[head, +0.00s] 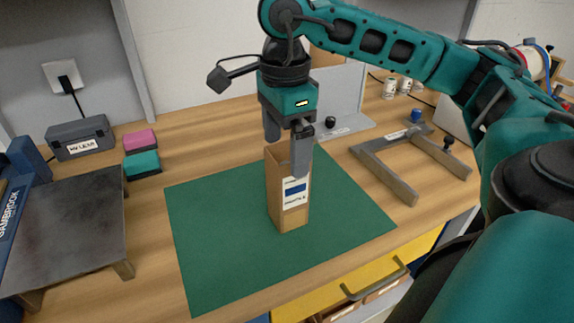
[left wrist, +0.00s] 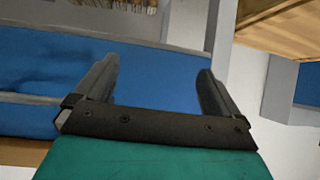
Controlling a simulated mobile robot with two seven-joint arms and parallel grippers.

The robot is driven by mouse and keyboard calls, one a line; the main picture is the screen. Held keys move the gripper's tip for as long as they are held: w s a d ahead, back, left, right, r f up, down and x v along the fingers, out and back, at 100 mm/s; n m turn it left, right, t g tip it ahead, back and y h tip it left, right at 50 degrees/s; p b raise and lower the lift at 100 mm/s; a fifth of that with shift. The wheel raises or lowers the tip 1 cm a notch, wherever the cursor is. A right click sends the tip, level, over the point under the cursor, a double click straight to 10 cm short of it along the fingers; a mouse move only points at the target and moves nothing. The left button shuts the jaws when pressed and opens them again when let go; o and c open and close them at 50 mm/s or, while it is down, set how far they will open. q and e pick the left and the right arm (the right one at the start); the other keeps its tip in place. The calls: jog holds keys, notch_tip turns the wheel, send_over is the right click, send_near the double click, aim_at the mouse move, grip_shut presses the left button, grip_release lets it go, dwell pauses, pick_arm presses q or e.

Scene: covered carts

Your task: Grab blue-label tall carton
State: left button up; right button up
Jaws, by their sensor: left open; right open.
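The tall carton (head: 287,209) is brown cardboard with a white label bearing a blue block. It stands upright on a green mat (head: 222,257) on the wooden bench. My right gripper (head: 287,157) points down at the carton's top, with its fingers apart. One finger overlaps the carton's upper front right side; the other shows at the back left. I cannot tell whether they touch it. My left gripper (left wrist: 155,95) shows only in the left wrist view, open and empty, in front of a blue surface.
A dark metal stand (head: 75,229) is at the left. A grey box (head: 82,138) and pink (head: 140,139) and teal blocks (head: 142,163) lie behind it. A grey U-shaped frame (head: 385,172) is right of the mat. A yellow drawer (head: 345,284) is below the bench edge.

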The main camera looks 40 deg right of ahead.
aim_at(288, 188)
jog(key=f, duration=0.5)
jog(key=shift+d+f, duration=0.2)
jog(key=shift+f, duration=0.1)
jog(key=shift+c, duration=0.2)
jog(key=c, duration=1.3)
